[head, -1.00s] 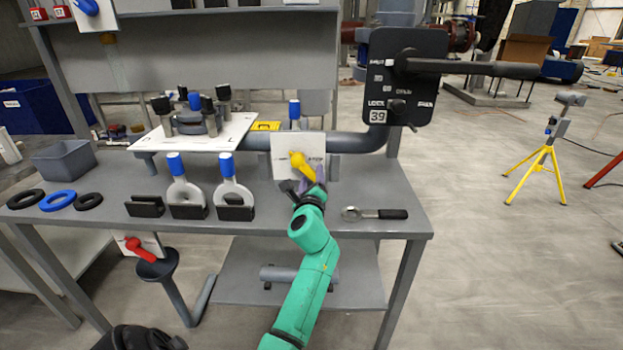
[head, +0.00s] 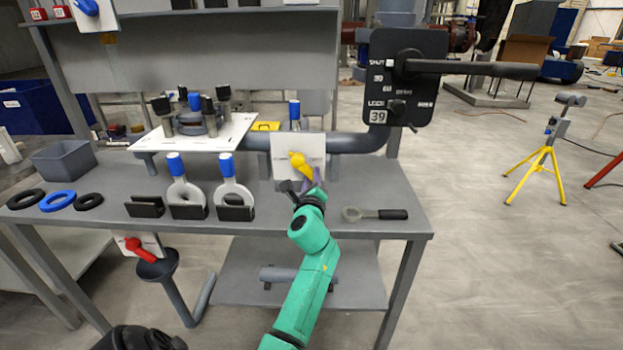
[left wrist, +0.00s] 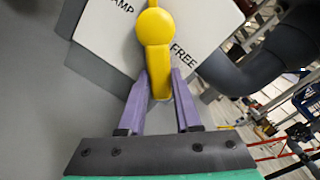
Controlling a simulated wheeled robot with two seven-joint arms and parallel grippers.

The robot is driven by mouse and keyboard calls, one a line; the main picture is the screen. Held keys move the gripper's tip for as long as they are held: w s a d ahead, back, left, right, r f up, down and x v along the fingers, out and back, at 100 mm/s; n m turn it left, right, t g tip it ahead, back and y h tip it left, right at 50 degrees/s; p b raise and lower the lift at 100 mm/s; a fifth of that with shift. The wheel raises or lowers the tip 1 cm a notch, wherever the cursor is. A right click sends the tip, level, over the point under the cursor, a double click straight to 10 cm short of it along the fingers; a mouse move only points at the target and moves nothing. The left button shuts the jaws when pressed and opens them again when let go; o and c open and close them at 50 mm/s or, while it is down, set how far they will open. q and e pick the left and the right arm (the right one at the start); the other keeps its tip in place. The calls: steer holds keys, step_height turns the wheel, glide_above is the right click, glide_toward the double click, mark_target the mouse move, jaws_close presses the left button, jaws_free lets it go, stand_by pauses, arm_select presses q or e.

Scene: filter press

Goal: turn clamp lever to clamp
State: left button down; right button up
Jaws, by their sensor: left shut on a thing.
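The yellow clamp lever (head: 301,165) sits on a white upright plate (head: 314,145) at the front of the bench. In the head view its handle slants down to the right from its pivot. In the left wrist view the lever (left wrist: 152,45) stands before the plate (left wrist: 100,45), where "FREE" and part of a word ending "AMP" show. My left gripper (head: 310,183) has its purple fingers on either side of the handle's lower end, and they are shut on it (left wrist: 159,90). My right gripper is not in view.
A ring spanner (head: 375,214) lies right of the plate on the grey bench (head: 330,220). A grey pipe (head: 350,143) runs behind the plate. A black panel with a long lever (head: 470,68) stands behind right.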

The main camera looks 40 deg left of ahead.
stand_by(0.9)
arm_select(q)
steer(key=m+p, duration=0.1)
steer(key=a+m+p, duration=0.1)
steer(key=m, duration=0.1)
steer(key=s+f+m+p, duration=0.1)
steer(key=shift+a, duration=0.2)
steer(key=m+p, duration=0.1)
steer(key=s+a+m+p, duration=0.1)
steer(key=m, duration=0.1)
steer(key=m+p, duration=0.1)
steer(key=m, duration=0.1)
steer(key=shift+s+a+f, duration=0.1)
steer(key=shift+s+a, duration=0.1)
steer(key=shift+a, duration=0.15)
steer(key=m+p, duration=0.1)
steer(key=s+a+m+p, duration=0.1)
steer(key=m, duration=0.1)
steer(key=m+p, duration=0.1)
steer(key=p, duration=0.1)
steer(key=shift+s+a+r, duration=0.15)
steer(key=shift+a+r, duration=0.1)
steer(key=shift+a, duration=0.15)
steer(key=m+p, duration=0.1)
steer(key=a+m+p, duration=0.1)
steer(key=m, duration=0.1)
steer(key=s+m+p, duration=0.1)
steer(key=m+p, duration=0.1)
steer(key=shift+a+r, duration=0.15)
steer(key=shift+r, duration=0.25)
